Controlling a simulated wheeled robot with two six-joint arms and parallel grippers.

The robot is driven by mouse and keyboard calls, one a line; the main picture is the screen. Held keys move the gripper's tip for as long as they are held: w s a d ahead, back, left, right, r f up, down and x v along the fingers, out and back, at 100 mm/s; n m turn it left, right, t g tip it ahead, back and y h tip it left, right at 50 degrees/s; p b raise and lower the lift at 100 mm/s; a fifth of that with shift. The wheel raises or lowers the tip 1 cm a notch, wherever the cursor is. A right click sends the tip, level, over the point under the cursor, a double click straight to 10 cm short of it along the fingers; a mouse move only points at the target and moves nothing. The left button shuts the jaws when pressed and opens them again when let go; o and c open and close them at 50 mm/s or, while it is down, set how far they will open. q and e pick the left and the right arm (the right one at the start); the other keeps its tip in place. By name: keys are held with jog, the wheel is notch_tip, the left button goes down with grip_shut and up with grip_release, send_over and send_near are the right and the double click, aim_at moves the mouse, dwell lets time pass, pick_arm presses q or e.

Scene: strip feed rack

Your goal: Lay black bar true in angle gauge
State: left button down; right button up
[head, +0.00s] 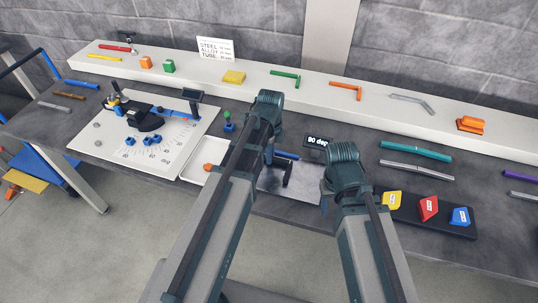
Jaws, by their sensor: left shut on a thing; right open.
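The angle gauge is a grey plate (303,182) on the bench front, with a blue strip (288,155) along its back and a display (317,142) reading about 80 deg behind it. My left gripper (272,157) is over the plate's left part, partly hidden by its own arm. It is shut on a dark piece (287,172), which looks like the black bar, at the plate. Whether the bar touches the plate or the blue strip I cannot tell. My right gripper (325,194) is open by the plate's right side, largely hidden by its arm.
A black holder (408,208) with yellow, red and blue blocks is right. Teal (415,150) and grey (417,171) bars lie behind it. A pale shelf (330,95) runs behind.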

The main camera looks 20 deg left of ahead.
pick_arm(q)
jog(key=shift+f+b, duration=0.3)
jog(key=shift+f, duration=0.1)
pick_arm(e)
jog(key=shift+f, duration=0.35)
pick_arm(q)
jog(key=c, duration=0.7)
grip_release()
jog(key=shift+r, duration=0.15)
pick_arm(e)
jog(key=shift+r, duration=0.1)
pick_arm(q)
notch_tip(320, 180, up, 14)
jog(key=p, duration=1.4)
pick_arm(e)
notch_tip(320, 180, up, 14)
pick_arm(q)
jog(key=shift+f, duration=0.25)
pick_arm(e)
jog(key=shift+f, duration=0.25)
